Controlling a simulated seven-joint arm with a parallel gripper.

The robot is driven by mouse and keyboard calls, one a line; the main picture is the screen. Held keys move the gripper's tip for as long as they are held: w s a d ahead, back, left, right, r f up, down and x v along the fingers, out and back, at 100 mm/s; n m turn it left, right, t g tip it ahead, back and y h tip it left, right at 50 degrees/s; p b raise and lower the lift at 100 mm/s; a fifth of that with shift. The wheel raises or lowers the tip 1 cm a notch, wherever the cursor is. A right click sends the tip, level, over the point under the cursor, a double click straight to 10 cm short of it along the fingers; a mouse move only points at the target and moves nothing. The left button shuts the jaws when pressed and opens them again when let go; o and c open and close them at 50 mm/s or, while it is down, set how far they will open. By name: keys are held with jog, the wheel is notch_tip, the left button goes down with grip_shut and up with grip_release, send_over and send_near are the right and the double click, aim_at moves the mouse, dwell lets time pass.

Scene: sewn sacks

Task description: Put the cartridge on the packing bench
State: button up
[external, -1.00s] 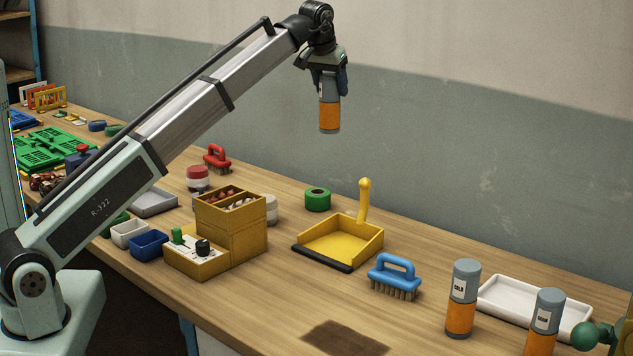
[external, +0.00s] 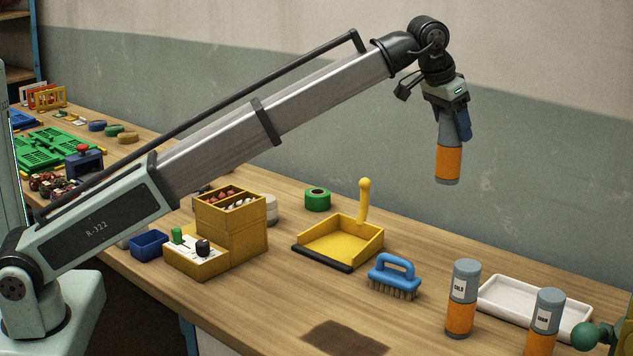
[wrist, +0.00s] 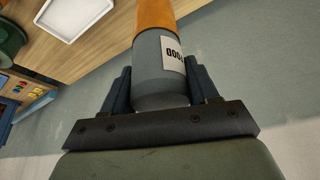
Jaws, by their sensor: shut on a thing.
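My gripper (external: 453,115) is shut on a grey and orange cartridge (external: 448,163) and holds it in the air, well above the bench, orange end down and slightly tilted. In the wrist view the cartridge (wrist: 160,60) sits between the two dark fingers (wrist: 157,95), its white label partly in sight. The wooden packing bench (external: 250,310) runs below. Two similar cartridges stand upright on it at the right, one with a label (external: 461,300) and another nearer the front (external: 545,320); their label words are too small to read surely.
A white tray (external: 495,308) lies behind the standing cartridges; it shows in the wrist view (wrist: 72,33). A blue brush (external: 394,262), yellow dustpan (external: 325,258), green tape roll (external: 317,200) and yellow box (external: 230,245) stand further left. A dark patch (external: 345,338) marks the bare front.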

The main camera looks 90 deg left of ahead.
jog(key=w+d+m+h, duration=0.1)
jog(key=w+d+m, duration=0.1)
jog(key=d, duration=1.3)
jog(key=w+d+m+h, duration=0.1)
jog(key=w+d+m, duration=0.15)
jog(key=d, duration=1.35)
notch_tip(320, 180, down, 21)
jog(key=shift+a+t, duration=0.3)
jog(key=shift+a, duration=0.05)
jog(key=shift+f, duration=0.15)
jog(key=o, duration=1.3)
jog(key=v, duration=1.2)
